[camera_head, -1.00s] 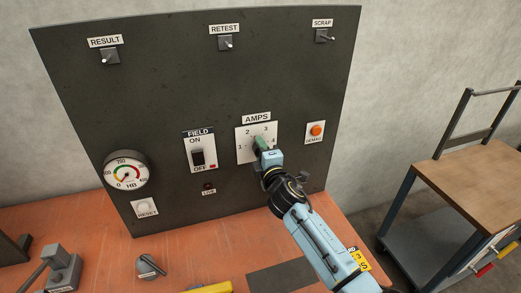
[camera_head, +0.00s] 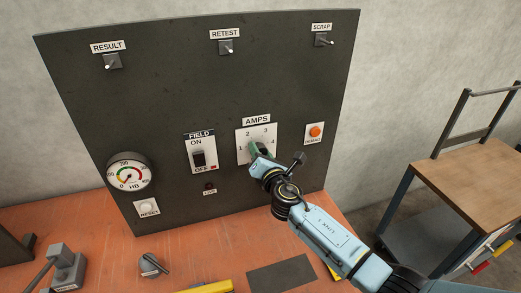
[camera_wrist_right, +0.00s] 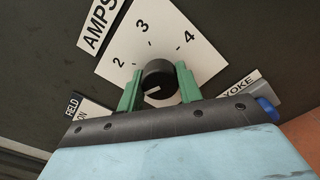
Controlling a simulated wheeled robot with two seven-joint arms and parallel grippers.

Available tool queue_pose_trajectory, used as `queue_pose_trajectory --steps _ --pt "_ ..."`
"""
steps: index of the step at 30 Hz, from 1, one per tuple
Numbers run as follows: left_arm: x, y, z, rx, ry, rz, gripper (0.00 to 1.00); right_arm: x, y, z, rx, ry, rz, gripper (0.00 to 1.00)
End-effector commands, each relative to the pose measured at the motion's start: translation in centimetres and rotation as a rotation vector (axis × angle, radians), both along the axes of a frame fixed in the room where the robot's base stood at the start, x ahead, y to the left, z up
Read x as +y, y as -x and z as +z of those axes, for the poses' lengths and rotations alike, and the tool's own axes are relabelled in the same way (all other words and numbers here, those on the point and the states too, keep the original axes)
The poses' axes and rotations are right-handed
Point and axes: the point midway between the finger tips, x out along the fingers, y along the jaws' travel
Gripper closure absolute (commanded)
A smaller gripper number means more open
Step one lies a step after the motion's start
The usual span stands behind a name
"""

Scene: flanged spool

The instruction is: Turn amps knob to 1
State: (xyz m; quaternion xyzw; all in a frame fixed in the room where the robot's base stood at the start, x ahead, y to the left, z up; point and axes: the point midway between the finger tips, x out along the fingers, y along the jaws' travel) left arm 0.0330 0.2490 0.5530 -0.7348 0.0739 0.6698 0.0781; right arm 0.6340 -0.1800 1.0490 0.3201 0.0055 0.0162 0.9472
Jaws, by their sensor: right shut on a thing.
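The amps knob (camera_wrist_right: 157,77) is black with a short white mark, and sits on a white dial plate (camera_head: 243,156) under the AMPS label. My right gripper (camera_head: 258,151) is at the dial, mostly covering the knob in the head view. In the wrist view its green fingers (camera_wrist_right: 158,90) are shut on the knob, one on each side. The white mark points down-left there, away from the visible 2, 3 and 4. The 1 is hidden in the wrist view but shows on the dial's left in the head view. My left gripper is not in view.
The FIELD switch (camera_head: 198,160) is left of the dial, and an orange button (camera_head: 315,132) is right of it. A gauge (camera_head: 129,174) and RESET button (camera_head: 148,208) are lower left. A loose knob-like part (camera_head: 151,265) lies on the orange bench. A cart (camera_head: 485,172) stands right.

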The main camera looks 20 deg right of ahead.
Motion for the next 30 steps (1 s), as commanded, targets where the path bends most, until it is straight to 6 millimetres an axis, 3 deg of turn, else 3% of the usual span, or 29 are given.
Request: queue_pose_trajectory --steps 15,30 --pt "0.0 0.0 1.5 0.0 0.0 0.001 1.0 -0.1 0.0 0.1 -0.012 0.343 -0.001 0.88" --pt "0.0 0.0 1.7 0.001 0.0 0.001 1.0 -0.1 0.0 0.0 -0.014 0.409 0.0 0.88"
